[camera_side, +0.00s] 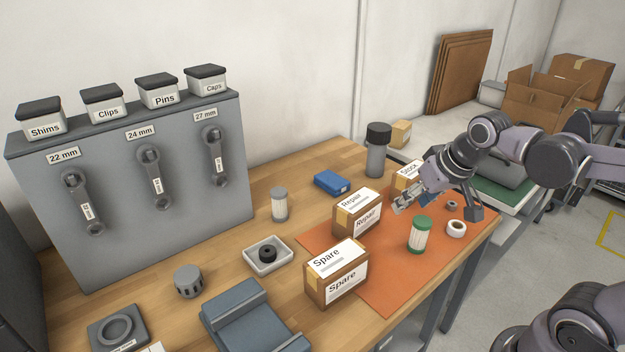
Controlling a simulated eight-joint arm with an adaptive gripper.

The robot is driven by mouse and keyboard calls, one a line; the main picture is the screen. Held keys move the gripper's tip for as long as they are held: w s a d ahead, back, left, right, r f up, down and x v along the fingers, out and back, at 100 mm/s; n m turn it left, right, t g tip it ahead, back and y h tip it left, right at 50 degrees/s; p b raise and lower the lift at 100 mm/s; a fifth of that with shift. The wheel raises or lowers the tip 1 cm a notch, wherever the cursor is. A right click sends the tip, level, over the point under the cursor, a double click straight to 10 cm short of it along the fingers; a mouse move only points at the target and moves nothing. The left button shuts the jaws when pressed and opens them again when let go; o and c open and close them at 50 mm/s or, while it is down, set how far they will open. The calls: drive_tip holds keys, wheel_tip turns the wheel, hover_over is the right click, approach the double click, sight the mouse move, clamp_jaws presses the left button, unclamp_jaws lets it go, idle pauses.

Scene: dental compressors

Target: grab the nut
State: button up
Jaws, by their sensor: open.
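A small grey ring-shaped piece (452,205), which looks like the nut, lies on the orange mat (382,284) near its right side. It is too small here to make out its shape. My gripper (404,203) is open above the mat, left of this piece and apart from it. Its fingers point down and to the left, close to the Repair box (357,213) in the picture. I see nothing held between the fingers, though their gap is hard to make out.
A white roll (456,229) and a green-capped filter (420,235) stand near the small piece. A Spare box (336,274) and a partly hidden Stock box (406,174) also stand nearby. A white tray (286,262) holds a black round part. The mat's front is clear.

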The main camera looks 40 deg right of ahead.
drive_tip(key=w+d+m+g, duration=0.3)
drive_tip(key=d+m, duration=0.3)
drive_tip(key=d, duration=0.6)
drive_tip(key=m+g, duration=0.2)
drive_tip(key=m, duration=0.4)
approach(452, 204)
drive_tip(key=f, duration=0.1)
drive_tip(key=w+f, duration=0.1)
drive_tip(key=f, duration=0.1)
drive_tip(key=shift+a+n+h, duration=0.15)
drive_tip(key=shift+n+h, duration=0.15)
drive_tip(key=shift+s+d+f, duration=0.1)
drive_tip(key=shift+d+f, duration=0.1)
drive_tip(key=shift+f, duration=0.65)
drive_tip(key=shift+s+d+f, duration=0.1)
drive_tip(key=shift+d+f, duration=0.15)
drive_tip(key=shift+f, duration=0.6)
drive_tip(key=shift+d+f, duration=0.2)
drive_tip(key=shift+f, duration=0.65)
clamp_jaws()
